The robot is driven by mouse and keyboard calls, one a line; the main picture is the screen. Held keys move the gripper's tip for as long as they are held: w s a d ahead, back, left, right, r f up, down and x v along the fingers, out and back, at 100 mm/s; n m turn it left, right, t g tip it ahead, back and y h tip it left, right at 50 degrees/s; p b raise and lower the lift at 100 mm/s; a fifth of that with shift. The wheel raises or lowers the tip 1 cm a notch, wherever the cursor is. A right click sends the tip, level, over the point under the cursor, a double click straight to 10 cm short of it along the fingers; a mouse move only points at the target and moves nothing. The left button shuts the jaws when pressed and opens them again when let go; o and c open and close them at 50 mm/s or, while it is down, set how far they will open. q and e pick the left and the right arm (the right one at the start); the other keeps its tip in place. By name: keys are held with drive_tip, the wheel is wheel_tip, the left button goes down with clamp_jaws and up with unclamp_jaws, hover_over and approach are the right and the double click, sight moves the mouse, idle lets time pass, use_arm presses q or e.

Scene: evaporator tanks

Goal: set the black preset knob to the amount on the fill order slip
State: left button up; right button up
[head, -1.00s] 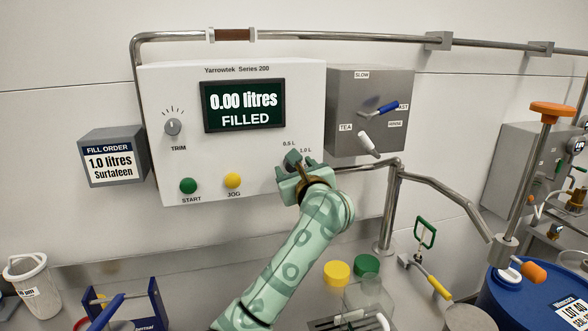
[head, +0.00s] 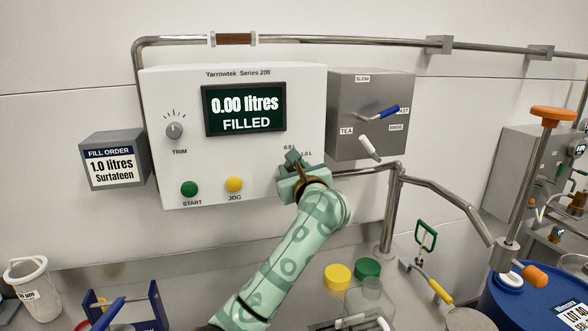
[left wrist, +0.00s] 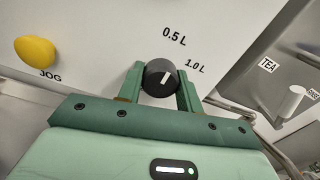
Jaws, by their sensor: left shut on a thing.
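The fill order slip (head: 113,169) on the grey box at the left reads "1.0 litres Surtafeen". The black preset knob (left wrist: 158,78) is on the white panel's lower right, between the fingers of my left gripper (left wrist: 160,88), which is shut on it. The knob's white pointer line leans up and slightly right in the left wrist view, toward the 0.5 L mark (left wrist: 174,37). The 1.0 L mark (left wrist: 195,67) lies further right. In the head view my left gripper (head: 293,163) hides most of the knob. My right gripper is not in view.
The white panel's display (head: 244,109) reads "0.00 litres FILLED". A green START button (head: 189,188), a yellow JOG button (head: 234,184) and a TRIM knob (head: 174,130) are left of my gripper. A grey valve box (head: 345,95) and a bent pipe (head: 393,210) stand close on the right.

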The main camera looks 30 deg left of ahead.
use_arm(q)
drive_tip(key=shift+r+m+p, duration=0.15)
drive_tip(key=shift+m+p, duration=0.25)
drive_tip(key=shift+p, duration=0.2)
drive_tip(key=m+p, duration=0.8)
drive_tip(key=p, duration=0.2)
drive_tip(key=shift+f+m+p, duration=0.2)
drive_tip(key=shift+m+p, duration=0.9)
drive_tip(key=shift+m, duration=0.2)
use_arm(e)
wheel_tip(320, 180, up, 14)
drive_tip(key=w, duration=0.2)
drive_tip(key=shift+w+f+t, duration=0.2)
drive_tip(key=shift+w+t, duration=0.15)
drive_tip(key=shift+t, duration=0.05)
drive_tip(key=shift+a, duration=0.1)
use_arm(q)
drive_tip(key=o, duration=1)
